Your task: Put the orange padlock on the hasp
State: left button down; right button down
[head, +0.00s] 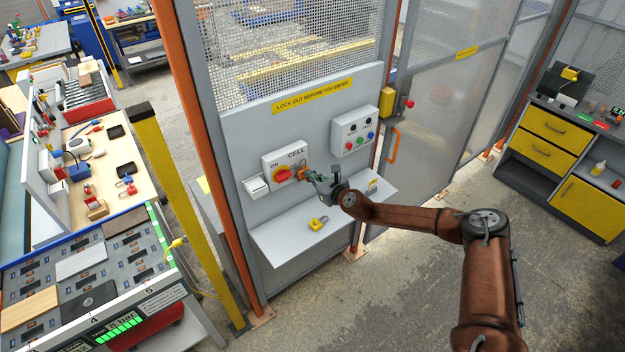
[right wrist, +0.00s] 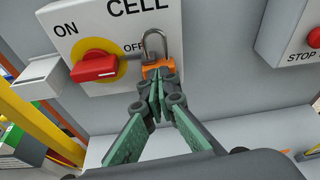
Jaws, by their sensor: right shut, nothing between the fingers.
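The orange padlock (right wrist: 151,70) is upright with its grey shackle (right wrist: 154,44) on top, against the white switch box marked CELL (right wrist: 120,25), just right of the red handle (right wrist: 95,68). It shows small beside the box in the head view (head: 301,171). The hasp cannot be made out apart from the shackle, so I cannot tell whether the shackle passes through it. My right gripper (right wrist: 160,86) is shut and empty, its fingertips in front of the padlock's body and covering part of it. It also shows in the head view (head: 316,180). My left gripper is out of view.
A yellow padlock (head: 318,223) lies on the grey shelf (head: 285,243) below the box. A button box (head: 354,131) is to the right, and a small white holder (head: 255,186) is to the left. A yellow post (head: 180,205) stands further left.

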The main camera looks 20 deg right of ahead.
jog(key=shift+w+a, duration=0.2)
jog(key=shift+w, duration=0.35)
dwell(0.4)
jog(key=shift+s, duration=0.1)
